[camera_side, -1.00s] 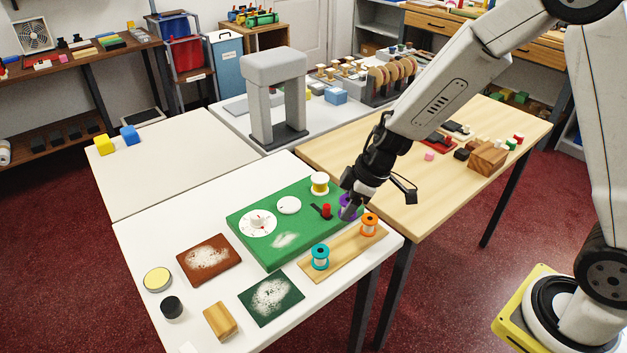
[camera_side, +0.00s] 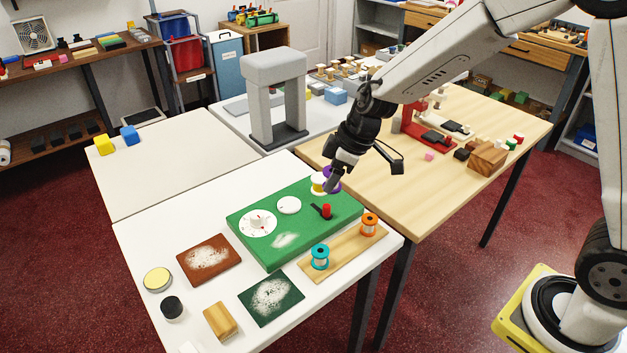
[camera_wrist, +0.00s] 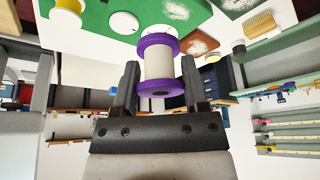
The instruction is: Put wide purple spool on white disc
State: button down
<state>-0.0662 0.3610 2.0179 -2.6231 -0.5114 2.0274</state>
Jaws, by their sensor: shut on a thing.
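The wide purple spool (camera_side: 333,172), with purple flanges and a pale middle, is held in my gripper (camera_side: 333,185). In the wrist view the spool (camera_wrist: 158,66) sits between the two fingers. In the side view my gripper partly hides it, above the back right part of the green board (camera_side: 272,258). The plain white disc (camera_side: 289,205) lies on the board, left of my gripper, with nothing on it. It also shows in the wrist view (camera_wrist: 123,22), beyond the spool.
A larger white dial (camera_side: 257,224) with a knob and a red-topped lever (camera_side: 326,211) are on the board. Teal (camera_side: 320,257) and orange (camera_side: 369,225) spools stand on a wooden strip in front.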

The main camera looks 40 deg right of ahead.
jog(key=w+a+f, duration=0.1)
jog(key=w+f, duration=0.3)
jog(key=w, duration=0.5)
send_near(284, 203)
jog(key=shift+w+a+f, duration=0.15)
jog(key=shift+a+f, duration=0.1)
jog(key=shift+a, duration=0.2)
jog(key=shift+w+a+f, duration=0.15)
jog(key=shift+a+f, duration=0.15)
jog(key=shift+a, duration=0.15)
jog(key=shift+w+f, duration=0.4)
jog(key=shift+w+f, duration=0.25)
jog(key=shift+f, duration=1.6)
jog(key=shift+c, duration=0.5)
grip_release()
jog(key=shift+f, duration=0.15)
